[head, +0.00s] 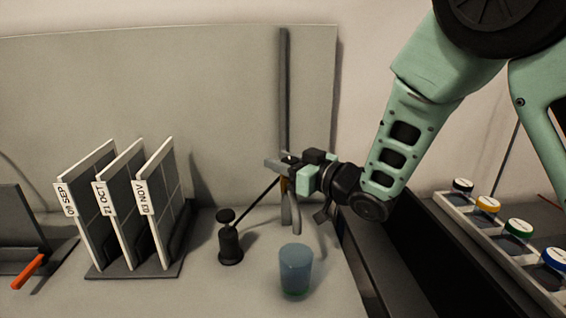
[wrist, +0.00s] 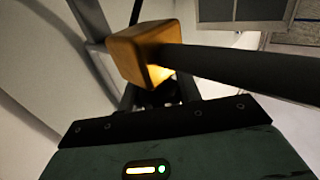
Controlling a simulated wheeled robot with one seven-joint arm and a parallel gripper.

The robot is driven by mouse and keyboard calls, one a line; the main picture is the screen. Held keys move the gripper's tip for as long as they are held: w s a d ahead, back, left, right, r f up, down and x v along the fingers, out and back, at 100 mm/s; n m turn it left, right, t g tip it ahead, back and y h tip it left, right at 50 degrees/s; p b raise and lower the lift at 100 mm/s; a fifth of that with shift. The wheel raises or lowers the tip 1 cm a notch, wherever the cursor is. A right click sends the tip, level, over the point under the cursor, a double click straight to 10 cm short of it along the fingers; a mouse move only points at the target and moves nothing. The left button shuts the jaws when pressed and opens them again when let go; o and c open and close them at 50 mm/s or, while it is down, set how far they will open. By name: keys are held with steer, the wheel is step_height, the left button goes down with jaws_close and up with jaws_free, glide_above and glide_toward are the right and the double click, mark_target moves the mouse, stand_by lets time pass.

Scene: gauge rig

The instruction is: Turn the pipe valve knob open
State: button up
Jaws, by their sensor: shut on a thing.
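A grey vertical pipe (head: 284,100) runs down the back panel and ends in a curved spout (head: 295,218). An orange-yellow block, which looks like the valve knob (head: 284,185), shows at my fingers on the pipe. It is large in the wrist view (wrist: 140,52), with a dark rod (wrist: 240,70) running right from it. In the head view the dark rod (head: 262,194) slants down to the left. My gripper (head: 285,170) comes from the right and is shut on the knob. The fingers partly hide the knob, and its exact turn angle is unclear.
A blue cup (head: 296,272) stands below the spout. A black post-like device (head: 229,242) stands left of it. Labelled upright panels (head: 118,205) stand farther left. A tray of coloured-lid jars (head: 500,235) is at the right, beyond a dark trough (head: 400,265).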

steer(key=o, duration=1)
steer(key=shift+s+d, duration=0.1)
steer(key=b+v, duration=1.2)
steer(key=v, duration=0.5)
steer(key=shift+d+r, duration=0.1)
steer(key=shift+r, duration=0.05)
